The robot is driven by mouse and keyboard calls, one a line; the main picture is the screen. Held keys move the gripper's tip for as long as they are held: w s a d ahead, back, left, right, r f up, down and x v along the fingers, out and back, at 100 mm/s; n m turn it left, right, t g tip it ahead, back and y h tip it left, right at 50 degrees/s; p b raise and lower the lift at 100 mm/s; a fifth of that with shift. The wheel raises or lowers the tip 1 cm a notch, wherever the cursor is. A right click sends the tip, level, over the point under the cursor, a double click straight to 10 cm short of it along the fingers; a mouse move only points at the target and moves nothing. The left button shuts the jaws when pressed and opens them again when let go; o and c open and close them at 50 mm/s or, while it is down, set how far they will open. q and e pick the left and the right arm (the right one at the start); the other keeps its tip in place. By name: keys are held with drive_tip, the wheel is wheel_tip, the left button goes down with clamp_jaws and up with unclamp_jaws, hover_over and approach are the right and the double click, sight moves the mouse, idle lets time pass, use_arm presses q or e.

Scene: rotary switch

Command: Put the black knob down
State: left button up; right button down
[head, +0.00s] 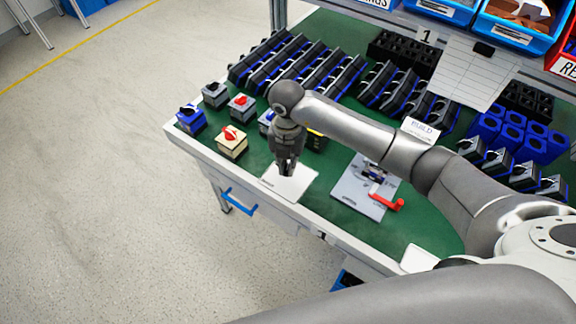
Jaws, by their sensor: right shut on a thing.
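My right gripper (287,168) points down over a white plate (300,187) near the front left edge of the green table. It is shut on the black knob, which is mostly hidden by the dark fingers. The fingertips are at or just above the plate; I cannot tell if the knob touches it. My left gripper is not in view.
Switch boxes with knobs, among them a cream one (232,142) and a blue one (191,120), stand left of the gripper. A grey fixture with a red handle (386,200) lies to the right. Rows of dark parts (300,65) fill the back.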

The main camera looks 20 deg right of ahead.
drive_tip(key=shift+w+d+f, duration=0.2)
drive_tip(key=shift+w+f, duration=0.15)
drive_tip(key=shift+f, duration=0.1)
wheel_tip(320, 180, down, 2)
drive_tip(key=shift+f+p, duration=0.1)
drive_tip(key=shift+p, duration=0.55)
drive_tip(key=shift+w+f, duration=0.1)
drive_tip(key=shift+f, duration=0.45)
drive_tip(key=shift+f, duration=0.1)
drive_tip(key=c, duration=2)
unclamp_jaws()
drive_tip(key=shift+f, duration=0.1)
drive_tip(key=o, duration=0.5)
drive_tip(key=shift+c, duration=0.2)
drive_tip(key=shift+r, duration=0.2)
